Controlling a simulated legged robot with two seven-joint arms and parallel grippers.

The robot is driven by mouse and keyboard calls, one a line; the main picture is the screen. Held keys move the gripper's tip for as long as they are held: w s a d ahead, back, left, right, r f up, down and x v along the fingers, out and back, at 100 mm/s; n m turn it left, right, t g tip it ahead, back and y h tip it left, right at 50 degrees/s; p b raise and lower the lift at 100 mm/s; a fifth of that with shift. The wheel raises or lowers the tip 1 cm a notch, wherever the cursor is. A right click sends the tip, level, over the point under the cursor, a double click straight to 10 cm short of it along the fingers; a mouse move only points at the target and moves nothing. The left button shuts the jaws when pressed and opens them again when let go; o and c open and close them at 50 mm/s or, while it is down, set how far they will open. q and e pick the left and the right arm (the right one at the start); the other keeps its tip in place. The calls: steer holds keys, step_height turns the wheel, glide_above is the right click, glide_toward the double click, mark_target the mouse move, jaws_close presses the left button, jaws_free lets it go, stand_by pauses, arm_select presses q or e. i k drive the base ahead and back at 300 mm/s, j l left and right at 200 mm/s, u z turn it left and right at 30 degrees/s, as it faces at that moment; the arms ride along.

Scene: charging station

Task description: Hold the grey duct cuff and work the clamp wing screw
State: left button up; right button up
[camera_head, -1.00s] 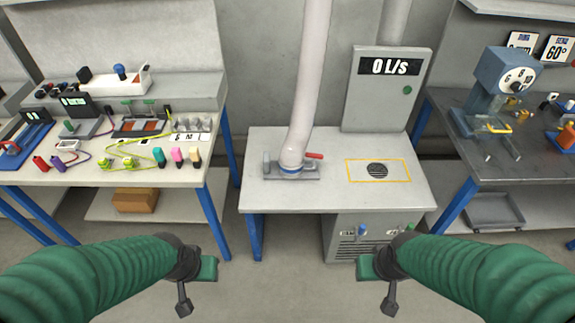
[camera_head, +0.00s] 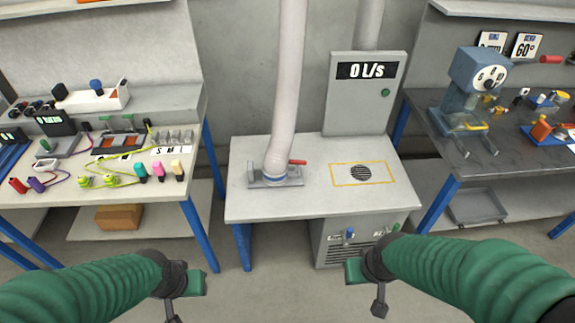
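A pale flexible duct (camera_head: 287,90) hangs down to the middle table. The grey cuff cannot be told apart clearly. My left gripper (camera_head: 184,296) is low in front of the table, left of the duct. My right gripper (camera_head: 367,287) is low in front, to its right. Both are apart from the duct; their finger opening is unclear.
The middle table (camera_head: 320,205) has a yellow-outlined round grille (camera_head: 361,173) and a grey cabinet (camera_head: 365,100) reading 0 L/s. A cluttered bench (camera_head: 60,190) stands left and a dark bench (camera_head: 470,160) right. The tabletop front is clear.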

mark_target(297, 163)
steer(key=i, duration=1.2)
steer(key=l, duration=0.05)
